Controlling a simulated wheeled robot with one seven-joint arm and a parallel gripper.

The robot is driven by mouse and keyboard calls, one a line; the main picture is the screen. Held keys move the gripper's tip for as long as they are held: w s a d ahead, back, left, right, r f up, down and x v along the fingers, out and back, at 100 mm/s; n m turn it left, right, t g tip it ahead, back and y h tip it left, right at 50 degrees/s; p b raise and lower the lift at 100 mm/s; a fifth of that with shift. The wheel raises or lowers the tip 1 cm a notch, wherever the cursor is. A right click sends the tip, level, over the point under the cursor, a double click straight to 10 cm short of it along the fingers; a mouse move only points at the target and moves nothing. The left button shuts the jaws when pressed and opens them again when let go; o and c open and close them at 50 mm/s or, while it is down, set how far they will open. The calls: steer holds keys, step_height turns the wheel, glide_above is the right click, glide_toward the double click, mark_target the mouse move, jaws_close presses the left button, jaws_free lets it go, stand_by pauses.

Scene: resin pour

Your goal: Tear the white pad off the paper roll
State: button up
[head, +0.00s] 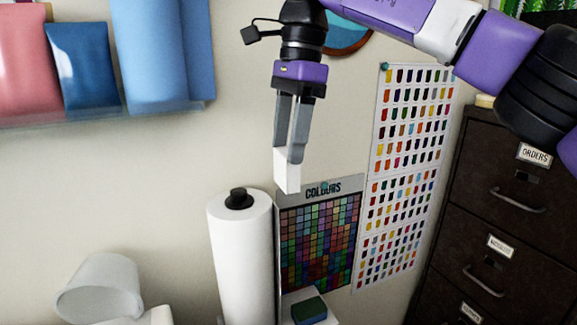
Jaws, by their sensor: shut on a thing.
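The white paper roll (241,262) stands upright at lower centre in the head view, with a black knob (239,198) on top. Its lower end is cut off by the picture edge. My gripper (288,158) points down, above and to the right of the roll's top in the picture. It is shut on a small white pad (287,172), whose lower part hangs below the fingertips. The pad appears apart from the roll, with the wall and colour chart showing between them.
A colour chart (319,235) and swatch sheets (404,170) are behind. A dark filing cabinet (500,215) stands at right. A translucent cup (100,285) lies tilted at lower left. A blue-green block (309,311) rests on a white surface right of the roll. A shelf with coloured packets (83,70) is upper left.

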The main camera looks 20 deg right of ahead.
steer(key=shift+s+r, duration=0.2)
steer(key=shift+r, duration=0.7)
steer(key=shift+s+r+b, duration=0.25)
steer(key=shift+s+b, duration=0.1)
steer(key=shift+s, duration=0.6)
steer(key=shift+s+r+b, duration=0.25)
steer(key=shift+s+b, duration=0.05)
steer(key=shift+s, duration=0.6)
steer(key=shift+s+r+b, duration=0.25)
steer(key=shift+s+b, duration=0.1)
steer(key=shift+s, duration=0.6)
step_height(320, 180, up, 4)
steer(key=p, duration=0.5)
